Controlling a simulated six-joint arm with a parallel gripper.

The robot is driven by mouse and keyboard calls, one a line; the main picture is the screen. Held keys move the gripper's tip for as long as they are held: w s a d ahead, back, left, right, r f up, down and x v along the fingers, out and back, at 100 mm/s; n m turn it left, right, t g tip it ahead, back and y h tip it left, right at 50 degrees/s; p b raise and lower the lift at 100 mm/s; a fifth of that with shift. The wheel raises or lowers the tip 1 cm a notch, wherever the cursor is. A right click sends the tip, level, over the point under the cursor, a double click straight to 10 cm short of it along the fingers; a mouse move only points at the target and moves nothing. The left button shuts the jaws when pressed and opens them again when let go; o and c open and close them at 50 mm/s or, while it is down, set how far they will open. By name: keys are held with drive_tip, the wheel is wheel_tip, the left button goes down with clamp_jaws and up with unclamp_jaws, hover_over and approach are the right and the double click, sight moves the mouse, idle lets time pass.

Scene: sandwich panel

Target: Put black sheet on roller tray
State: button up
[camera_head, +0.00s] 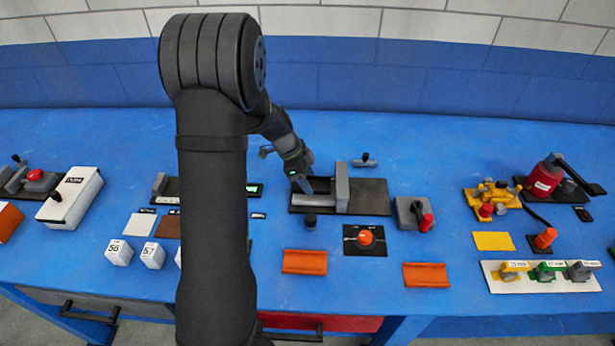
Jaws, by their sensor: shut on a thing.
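My gripper (306,187) reaches down over the left part of a black-based device (374,196) with a grey upright block (342,188) and a grey roller-like bar (314,204). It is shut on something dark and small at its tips. I cannot tell for certain whether this is the black sheet, as it blends with the dark base behind it. I cannot tell whether it touches the device. No part is clearly marked as the roller tray; the device with the grey bar may be it.
Two orange trays (304,262) and (426,275) lie near the front edge. A red button on a black plate (366,239) and a grey box with a red knob (412,214) stand close right. White numbered cubes (119,253) stand left. My arm hides part of the left bench.

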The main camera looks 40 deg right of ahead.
sight(312, 186)
drive_tip(key=shift+f, duration=0.25)
drive_tip(key=shift+s+d+f, duration=0.1)
drive_tip(key=shift+s+d, duration=0.25)
idle(0.7)
drive_tip(key=shift+s+d+f, duration=0.1)
drive_tip(key=shift+f, duration=0.25)
idle(0.4)
drive_tip(key=o, duration=1.1)
drive_tip(key=shift+c, duration=0.9)
drive_tip(key=shift+o, duration=0.6)
drive_tip(key=shift+r, duration=0.25)
wheel_tip(312, 186, up, 8)
